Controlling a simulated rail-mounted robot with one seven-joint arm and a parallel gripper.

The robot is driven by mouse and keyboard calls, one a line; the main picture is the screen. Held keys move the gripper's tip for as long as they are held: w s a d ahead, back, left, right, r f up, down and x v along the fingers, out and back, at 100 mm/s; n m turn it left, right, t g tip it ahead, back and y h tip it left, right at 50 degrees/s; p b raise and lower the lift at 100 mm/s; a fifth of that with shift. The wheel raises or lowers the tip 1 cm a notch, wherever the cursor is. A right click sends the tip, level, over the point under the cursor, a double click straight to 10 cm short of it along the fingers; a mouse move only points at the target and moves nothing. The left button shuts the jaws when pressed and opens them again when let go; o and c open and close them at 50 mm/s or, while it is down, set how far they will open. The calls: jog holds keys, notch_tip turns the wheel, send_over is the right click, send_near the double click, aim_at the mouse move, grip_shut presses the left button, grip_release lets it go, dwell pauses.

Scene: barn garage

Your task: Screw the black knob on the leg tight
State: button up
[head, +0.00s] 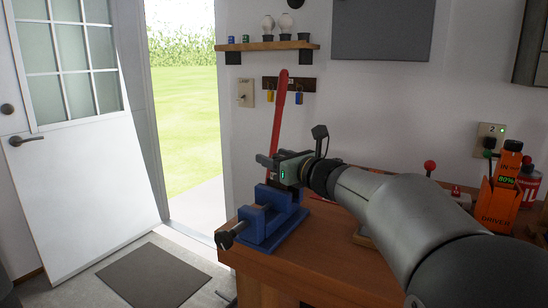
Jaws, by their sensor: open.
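My gripper (268,159) is above the blue vise (268,222) at the bench's left front corner, its fingers pointing left. It is open, beside a long red bar (279,115) that rises at a slant behind it. The gripper hides part of the bar, so I cannot tell whether the fingers touch it. A dark knob-like end (225,240) sticks out at the lower left of the vise. I cannot make out a black knob that is clearly on a leg.
My arm covers much of the wooden bench (300,262). A wall shelf (276,45) and key rack (290,84) are behind. Floor by the door (85,190) is clear, with a mat (154,277).

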jog(key=shift+w+a, duration=0.3)
jog(key=shift+w, duration=0.05)
jog(key=shift+c, duration=0.3)
jog(key=c, duration=0.9)
jog(key=shift+b, duration=0.5)
